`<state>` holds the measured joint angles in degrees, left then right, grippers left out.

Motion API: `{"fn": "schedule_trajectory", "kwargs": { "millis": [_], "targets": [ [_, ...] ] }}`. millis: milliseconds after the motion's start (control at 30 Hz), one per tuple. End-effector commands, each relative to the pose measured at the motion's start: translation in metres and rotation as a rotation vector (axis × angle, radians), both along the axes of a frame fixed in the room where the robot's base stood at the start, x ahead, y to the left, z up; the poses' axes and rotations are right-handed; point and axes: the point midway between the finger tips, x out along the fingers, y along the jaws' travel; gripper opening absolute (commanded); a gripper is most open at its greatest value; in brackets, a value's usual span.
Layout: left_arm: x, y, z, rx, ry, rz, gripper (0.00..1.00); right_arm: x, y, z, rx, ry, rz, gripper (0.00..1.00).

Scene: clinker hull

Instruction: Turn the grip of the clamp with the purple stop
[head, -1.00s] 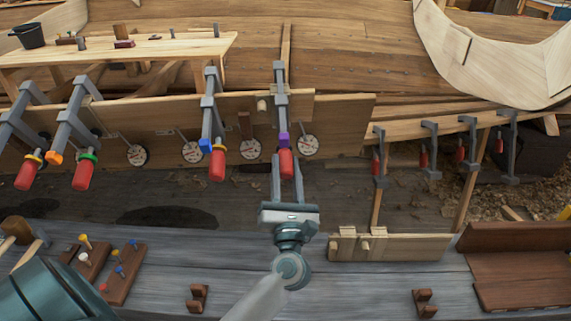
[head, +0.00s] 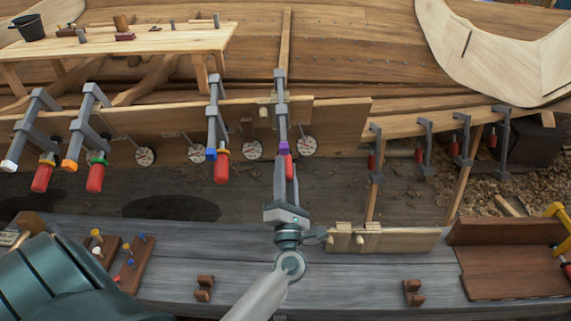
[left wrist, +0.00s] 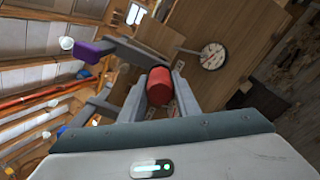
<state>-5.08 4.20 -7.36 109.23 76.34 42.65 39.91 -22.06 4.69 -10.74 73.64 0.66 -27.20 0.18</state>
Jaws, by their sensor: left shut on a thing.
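The clamp with the purple stop (head: 284,146) hangs on the plank in the middle of the head view, its grey bar (head: 281,100) upright. Its red grip (head: 288,163) sits just below the stop and is partly hidden by a finger. My left gripper (head: 286,173) reaches it from below and is shut on the red grip. In the left wrist view the red grip (left wrist: 160,87) lies between both fingers, and the purple stop (left wrist: 88,52) shows at the upper left. My right gripper is not in view.
Other red-gripped clamps stand to the left, with blue (head: 211,154), orange (head: 69,165) and white (head: 9,166) stops. White dials (head: 307,146) sit on the plank. Smaller clamps (head: 461,140) hang at right. A grey bench (head: 240,255) with wooden blocks lies in front.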

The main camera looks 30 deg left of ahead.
Motion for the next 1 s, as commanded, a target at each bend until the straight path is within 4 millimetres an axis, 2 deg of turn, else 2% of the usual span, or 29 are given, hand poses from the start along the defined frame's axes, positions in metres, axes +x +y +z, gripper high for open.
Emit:
{"fn": "schedule_trajectory", "kwargs": {
  "millis": [33, 433, 800, 1000],
  "targets": [
    [-0.001, -0.001, 0.003, 0.031, 0.031, 0.015, 0.07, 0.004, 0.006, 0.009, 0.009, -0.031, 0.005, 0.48],
    [-0.001, -0.002, 0.0, 0.272, 0.216, 0.126, 0.07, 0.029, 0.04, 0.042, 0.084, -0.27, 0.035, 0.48],
    [-0.001, -0.002, -0.003, 0.437, 0.342, 0.202, 0.07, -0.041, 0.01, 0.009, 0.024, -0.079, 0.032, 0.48],
    [-0.001, -0.002, -0.004, 0.486, 0.377, 0.223, 0.07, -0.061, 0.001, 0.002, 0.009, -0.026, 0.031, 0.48]
  ]
}}
